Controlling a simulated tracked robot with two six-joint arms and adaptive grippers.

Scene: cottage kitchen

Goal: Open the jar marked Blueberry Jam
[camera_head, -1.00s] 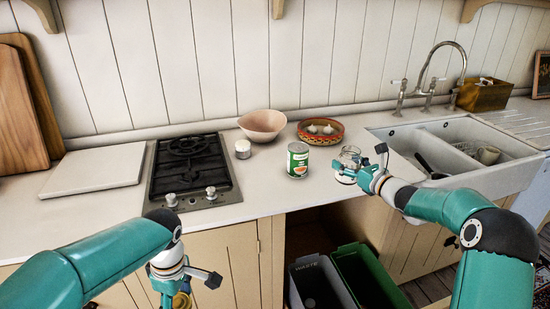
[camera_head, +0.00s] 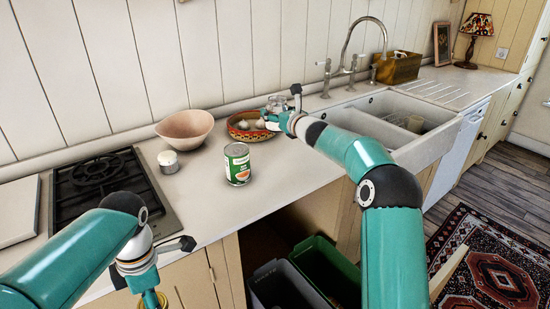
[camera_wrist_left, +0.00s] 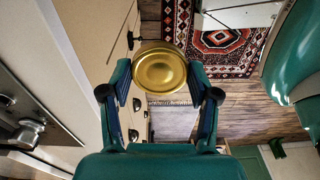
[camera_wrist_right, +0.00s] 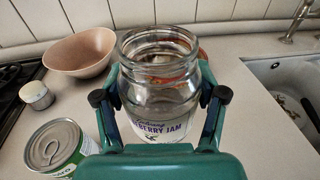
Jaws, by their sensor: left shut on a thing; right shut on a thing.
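In the right wrist view my right gripper (camera_wrist_right: 160,97) is shut around a clear glass jar (camera_wrist_right: 158,70). Its label reads "...BERRY JAM", the first part partly hidden. The jar's mouth is uncovered, and the glass looks empty. In the head view the jar (camera_head: 277,103) is by the patterned bowl, held by my right gripper (camera_head: 290,112); I cannot tell whether it touches the counter. My left gripper (camera_wrist_left: 160,92) is shut on a round gold lid (camera_wrist_left: 160,70). In the head view the lid is at the bottom edge, low in front of the cabinets, apart from the jar.
A green-labelled can (camera_head: 237,164), a small white-sided container (camera_head: 169,164), a pink bowl (camera_head: 185,130) and a patterned bowl of garlic (camera_head: 247,134) stand on the counter. The stove (camera_head: 100,185) is left, the sink (camera_head: 425,140) right. Bins (camera_head: 325,270) stand below.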

